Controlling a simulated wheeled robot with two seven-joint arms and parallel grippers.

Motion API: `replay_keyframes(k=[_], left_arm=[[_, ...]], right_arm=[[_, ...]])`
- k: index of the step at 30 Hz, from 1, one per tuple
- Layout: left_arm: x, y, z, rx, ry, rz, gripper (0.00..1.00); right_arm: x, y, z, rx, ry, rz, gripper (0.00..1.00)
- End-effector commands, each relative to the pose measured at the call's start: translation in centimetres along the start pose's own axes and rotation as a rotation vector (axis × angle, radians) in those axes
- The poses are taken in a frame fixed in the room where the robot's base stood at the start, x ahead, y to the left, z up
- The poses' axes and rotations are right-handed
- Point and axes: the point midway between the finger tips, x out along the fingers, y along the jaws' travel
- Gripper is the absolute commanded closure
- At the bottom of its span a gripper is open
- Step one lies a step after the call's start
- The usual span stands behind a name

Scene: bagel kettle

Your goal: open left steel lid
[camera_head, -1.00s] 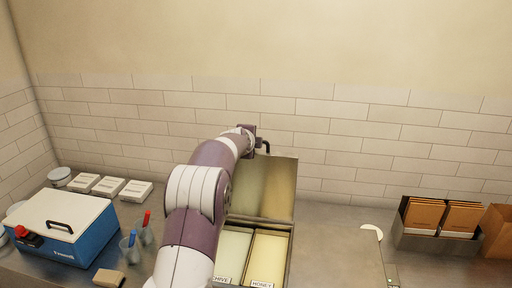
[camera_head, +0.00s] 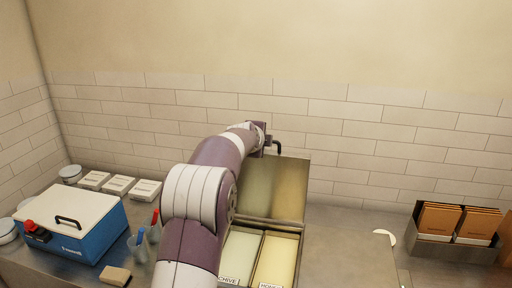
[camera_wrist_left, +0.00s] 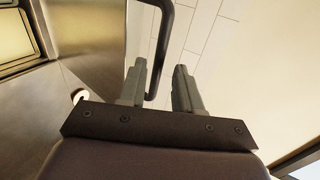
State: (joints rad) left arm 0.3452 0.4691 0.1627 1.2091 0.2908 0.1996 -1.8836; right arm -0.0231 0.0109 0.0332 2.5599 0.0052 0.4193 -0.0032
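The left steel lid (camera_head: 274,188) stands raised behind an open bin (camera_head: 301,250) with chive and honey compartments. Its inner face shows in the head view. A dark bar handle (camera_head: 278,145) sticks out at the lid's top edge. My left gripper (camera_head: 265,136) is at this handle, with the arm crossing the bin's left side. In the left wrist view, the fingers of my left gripper (camera_wrist_left: 161,88) are apart. The handle (camera_wrist_left: 164,50) runs between them, close to the left finger, with a gap to the right finger. My right gripper is not in view.
A blue box (camera_head: 72,228) with a white top, cups with red and blue tools (camera_head: 148,236), and white packs (camera_head: 118,185) stand at left. A steel holder (camera_head: 445,244) with brown packets stands at right.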

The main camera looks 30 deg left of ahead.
Motion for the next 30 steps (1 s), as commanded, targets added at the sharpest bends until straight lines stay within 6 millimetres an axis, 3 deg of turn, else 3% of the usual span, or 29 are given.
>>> replay_keyframes(k=[1,4,9,12,30], left_arm=[[-1.0,0.8,0.0,0.000,-0.001,-0.005,0.66],[-3.6,0.8,0.0,0.000,-0.001,-0.007,0.66],[-7.2,0.4,0.0,0.000,0.000,-0.005,0.66],[-8.3,0.2,0.0,0.001,-0.001,-0.003,0.66],[-8.8,0.0,0.0,-0.040,0.000,-0.003,0.66]], right_arm=[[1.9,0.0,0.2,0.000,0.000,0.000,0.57],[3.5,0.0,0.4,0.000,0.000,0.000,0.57],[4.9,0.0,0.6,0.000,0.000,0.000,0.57],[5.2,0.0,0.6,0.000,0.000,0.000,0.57],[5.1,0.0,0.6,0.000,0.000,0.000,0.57]])
